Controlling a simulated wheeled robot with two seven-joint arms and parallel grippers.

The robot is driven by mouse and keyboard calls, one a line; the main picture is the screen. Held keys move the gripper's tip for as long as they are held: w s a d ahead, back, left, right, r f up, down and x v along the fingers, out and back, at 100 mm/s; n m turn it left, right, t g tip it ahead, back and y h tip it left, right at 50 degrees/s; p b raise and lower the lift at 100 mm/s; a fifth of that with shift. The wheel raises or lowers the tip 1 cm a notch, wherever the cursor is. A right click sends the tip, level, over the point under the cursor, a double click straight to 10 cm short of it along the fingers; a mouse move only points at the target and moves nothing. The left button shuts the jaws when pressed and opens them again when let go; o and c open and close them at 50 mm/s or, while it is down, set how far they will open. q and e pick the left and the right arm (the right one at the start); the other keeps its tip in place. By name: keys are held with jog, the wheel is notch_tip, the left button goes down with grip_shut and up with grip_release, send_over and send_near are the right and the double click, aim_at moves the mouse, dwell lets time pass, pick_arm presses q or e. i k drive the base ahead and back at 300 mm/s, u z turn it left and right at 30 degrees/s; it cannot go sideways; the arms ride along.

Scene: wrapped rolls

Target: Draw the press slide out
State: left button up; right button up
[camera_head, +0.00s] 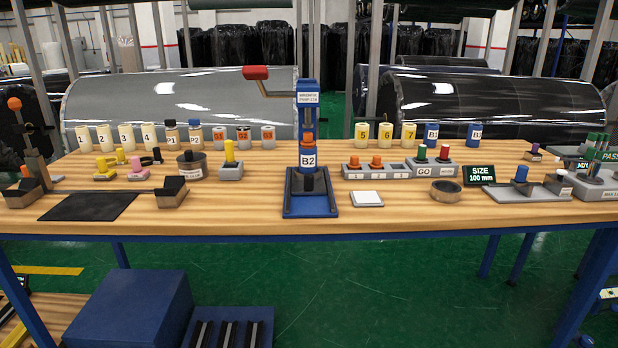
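The blue press (309,100) stands upright at the middle of the table, with a red lever handle (255,73) reaching left from its top. An orange part (307,137) sits in its column above a block marked B2 (308,161). I cannot tell where the slide ends and the base begins, or how far the slide is out. Neither of my grippers shows in the head view.
A white pad (366,198) and a round grey ring (445,190) lie right of the press. A black mat (89,207) lies front left. Labelled rolls (383,135) line the back. The table (245,205) is bare just left of the press base.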

aim_at(308, 175)
jog(key=k, duration=0.5)
jog(key=z, duration=0.3)
jog(key=i, duration=1.55)
jog(key=u, duration=0.8)
